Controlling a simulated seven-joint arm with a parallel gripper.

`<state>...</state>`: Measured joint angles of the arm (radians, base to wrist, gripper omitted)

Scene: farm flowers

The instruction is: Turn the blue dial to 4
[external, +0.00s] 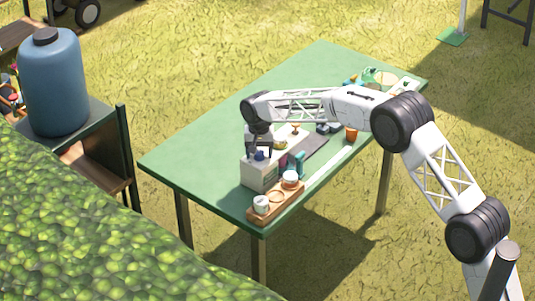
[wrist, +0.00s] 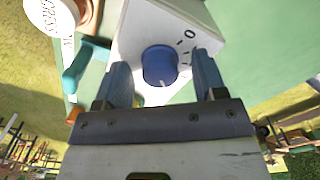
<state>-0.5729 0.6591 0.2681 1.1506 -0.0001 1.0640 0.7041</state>
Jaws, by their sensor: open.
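The blue dial (wrist: 160,66) sits on the face of a white box (wrist: 140,25). A white pointer line shows on the near side of the dial, and a "0" and tick marks are printed to its upper right; no "4" is readable. My gripper (wrist: 163,82) is open, with one finger to each side of the dial; I cannot tell if they touch it. In the external view the white box (external: 257,176) stands near the table's front edge, with the dial (external: 259,155) small on its top and my gripper (external: 259,143) right above it.
On the green table (external: 190,155), a wooden tray (external: 280,208) with white-lidded jars (external: 290,178) stands right in front of the box. A teal-handled thing (wrist: 82,62) is close to the left finger. An orange pot (external: 351,134) stands farther right. The table's left part is clear.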

